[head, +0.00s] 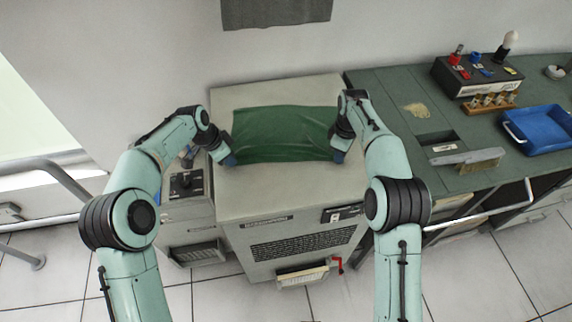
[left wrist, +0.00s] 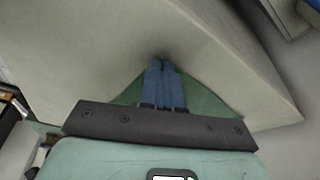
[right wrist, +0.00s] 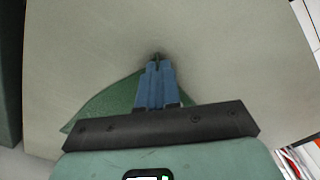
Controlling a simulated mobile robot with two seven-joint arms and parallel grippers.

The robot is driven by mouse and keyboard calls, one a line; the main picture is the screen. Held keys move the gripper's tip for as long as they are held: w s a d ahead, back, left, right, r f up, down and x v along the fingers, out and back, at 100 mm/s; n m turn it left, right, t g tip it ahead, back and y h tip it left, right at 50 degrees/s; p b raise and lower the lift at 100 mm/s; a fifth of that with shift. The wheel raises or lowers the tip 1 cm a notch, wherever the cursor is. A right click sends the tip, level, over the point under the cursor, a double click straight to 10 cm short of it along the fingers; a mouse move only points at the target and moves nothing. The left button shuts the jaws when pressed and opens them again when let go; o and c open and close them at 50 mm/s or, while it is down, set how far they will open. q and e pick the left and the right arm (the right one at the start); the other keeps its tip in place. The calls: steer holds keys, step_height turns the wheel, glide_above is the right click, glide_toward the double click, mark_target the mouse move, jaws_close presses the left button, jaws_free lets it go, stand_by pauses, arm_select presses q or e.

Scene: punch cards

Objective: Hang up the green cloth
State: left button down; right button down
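The green cloth (head: 280,132) lies spread, with slight creases, on the beige top of a cabinet. My left gripper (head: 231,160) is at its front left corner, its blue fingers together. In the left wrist view green cloth (left wrist: 205,98) shows on both sides of the fingers (left wrist: 161,68), narrowing to their tips. My right gripper (head: 338,157) is at the front right corner. Its fingers (right wrist: 156,68) are also together, with green cloth (right wrist: 112,102) running up to them. Both grippers appear shut on the cloth's corners; the pinched fabric itself is mostly hidden.
A dark grey cloth or panel (head: 275,12) hangs on the wall behind the cabinet (head: 290,200). On the right, a green desk (head: 385,88) holds a black control box (head: 478,75), a blue tray (head: 540,130) and a brush (head: 468,160). A joystick unit (head: 186,184) stands left.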

stand_by(0.3)
